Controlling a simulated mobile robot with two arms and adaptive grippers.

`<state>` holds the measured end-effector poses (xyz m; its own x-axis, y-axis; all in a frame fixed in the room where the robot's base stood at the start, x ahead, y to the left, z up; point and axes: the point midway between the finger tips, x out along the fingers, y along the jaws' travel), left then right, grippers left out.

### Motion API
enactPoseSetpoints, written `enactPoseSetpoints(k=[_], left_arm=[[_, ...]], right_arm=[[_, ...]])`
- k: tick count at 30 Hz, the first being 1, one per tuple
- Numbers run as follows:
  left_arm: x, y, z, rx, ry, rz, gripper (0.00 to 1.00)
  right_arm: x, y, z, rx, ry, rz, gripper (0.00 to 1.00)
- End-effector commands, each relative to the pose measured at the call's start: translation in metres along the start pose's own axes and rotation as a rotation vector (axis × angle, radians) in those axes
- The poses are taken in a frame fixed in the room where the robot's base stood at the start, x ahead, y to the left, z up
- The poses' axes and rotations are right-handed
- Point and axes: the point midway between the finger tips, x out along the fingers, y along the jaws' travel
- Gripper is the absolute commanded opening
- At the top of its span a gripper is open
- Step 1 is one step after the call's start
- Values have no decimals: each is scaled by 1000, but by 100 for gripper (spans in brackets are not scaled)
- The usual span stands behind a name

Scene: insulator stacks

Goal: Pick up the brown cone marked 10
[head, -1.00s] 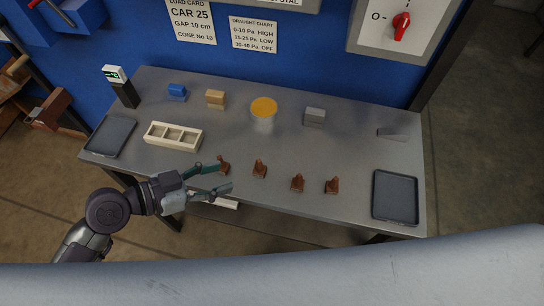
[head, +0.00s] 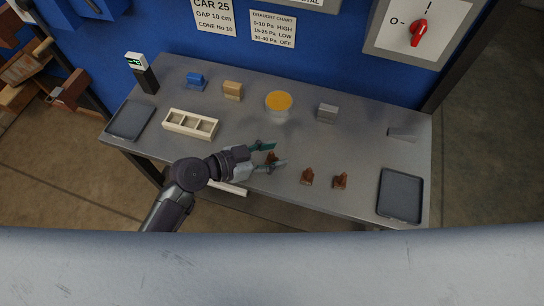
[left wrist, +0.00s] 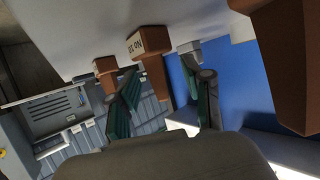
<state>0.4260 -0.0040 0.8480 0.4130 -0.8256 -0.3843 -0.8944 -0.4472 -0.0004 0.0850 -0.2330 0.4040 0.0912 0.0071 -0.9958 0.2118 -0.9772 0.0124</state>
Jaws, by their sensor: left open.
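Small brown cones stand along the front of the grey table. In the left wrist view a brown cone (left wrist: 149,47) with an upside-down label that seems to read "No 10" lies ahead, between the lines of the open fingers (left wrist: 168,88). I cannot tell whether they touch it. Another cone (left wrist: 105,66) is left of it, and a large near one (left wrist: 292,65) fills the right. My right gripper is not in view.
Dark trays lie at the left (head: 130,120) and right (head: 400,196) ends. The middle of the table (head: 330,145) is clear.

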Motion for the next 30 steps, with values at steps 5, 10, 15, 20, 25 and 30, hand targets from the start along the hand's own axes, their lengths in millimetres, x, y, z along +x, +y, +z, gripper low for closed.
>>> enactPoseSetpoints(k=[5,10,15,20,25,30], left_arm=[[0,0,0,0,0,0,45],[0,0,0,0,0,0,17],[0,0,0,0,0,0,0],[-1,0,0,0,0,0,0],[-2,0,-4,2,0,0,0],[-9,0,-20,6,2,0,0]], right_arm=[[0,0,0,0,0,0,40],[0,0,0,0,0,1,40],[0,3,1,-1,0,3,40],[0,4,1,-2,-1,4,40],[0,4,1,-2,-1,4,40],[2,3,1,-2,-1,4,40]])
